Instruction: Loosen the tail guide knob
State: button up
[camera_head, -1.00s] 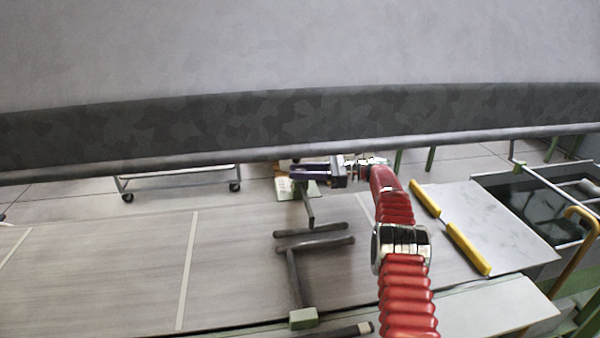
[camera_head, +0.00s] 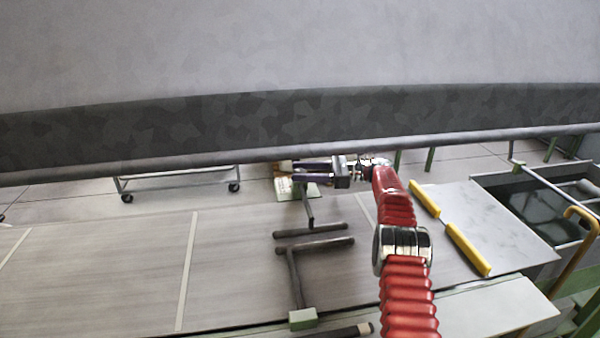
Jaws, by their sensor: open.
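My gripper (camera_head: 298,172) is at the end of my red arm, with dark purple fingers pointing left. The fingers are spread, with a visible gap between them. A small brownish part (camera_head: 284,167) shows at the fingertips, and I cannot tell whether it is the knob. A pale green plate (camera_head: 284,190) with a light label is just below and left of the fingers. A dark metal guide frame (camera_head: 314,246) with two roughly parallel bars stands below the gripper over the table. No tail guide knob can be made out clearly.
A long grey table (camera_head: 120,275) runs below. Two yellow bars (camera_head: 467,249) lie along a pale sheet at right, near a dark tank (camera_head: 540,212) and a yellow rail (camera_head: 583,230). A wheeled cart (camera_head: 178,183) stands behind. A large grey panel fills the top.

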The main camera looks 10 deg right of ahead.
jog(key=s+d, duration=0.1)
jog(key=d, duration=0.5)
jog(key=shift+s+d, duration=0.15)
jog(key=shift+d, duration=0.1)
dwell(0.3)
